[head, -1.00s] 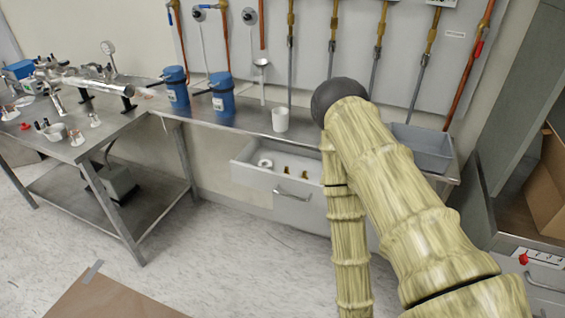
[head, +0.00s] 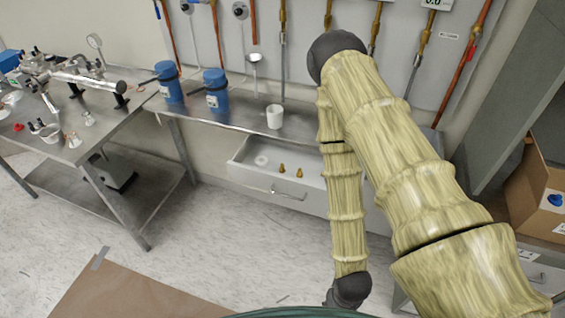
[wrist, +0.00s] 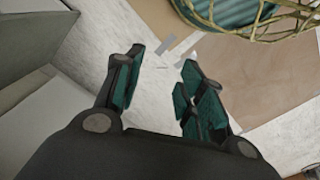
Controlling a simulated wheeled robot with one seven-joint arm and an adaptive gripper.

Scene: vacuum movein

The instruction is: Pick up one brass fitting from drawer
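The open drawer (head: 250,181) is under the steel bench in the head view. Two small brass fittings stand in it: one on the left (head: 282,169) and one on the right (head: 299,173). A white ring-like item (head: 261,160) lies near the drawer's left end. My arm hides the drawer's right part. In the wrist view my gripper (wrist: 158,85) has its fingers apart with nothing between them, above the floor. The drawer and fittings do not show in the wrist view.
The steel bench holds a white cup (head: 274,116) and blue containers (head: 215,91). A steel table (head: 75,150) with vacuum parts stands at left. A cardboard box (head: 537,195) is at right. The floor before the drawer is clear, with a brown sheet (head: 120,290) lying there.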

